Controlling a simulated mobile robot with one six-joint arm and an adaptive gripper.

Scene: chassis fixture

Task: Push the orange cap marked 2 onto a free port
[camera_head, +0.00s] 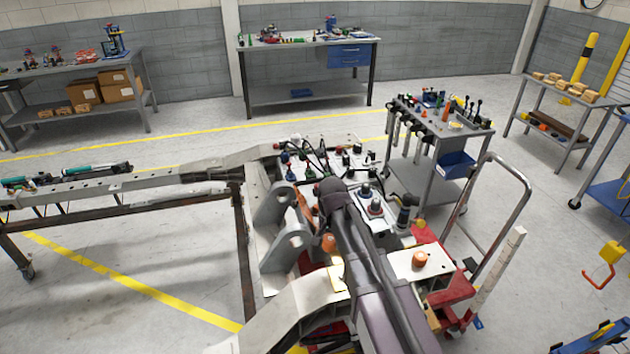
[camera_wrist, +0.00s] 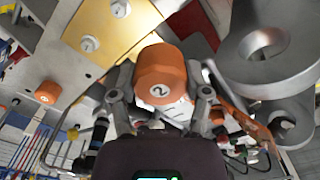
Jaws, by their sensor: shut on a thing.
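My gripper (camera_wrist: 162,80) is shut on the orange cap marked 2 (camera_wrist: 160,72), with a finger on each side and the white number disc facing the wrist camera. In the head view my arm hides most of the gripper. An orange piece (camera_head: 328,242) beside the arm may be the held cap. The gap under the cap is hidden.
Another orange cap (camera_wrist: 47,92) sits on the white plate at left; an orange cap also shows in the head view (camera_head: 420,258). A large grey lug with a hole (camera_wrist: 264,42) stands close to the right. A grey tool cart (camera_head: 445,127) is behind the chassis.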

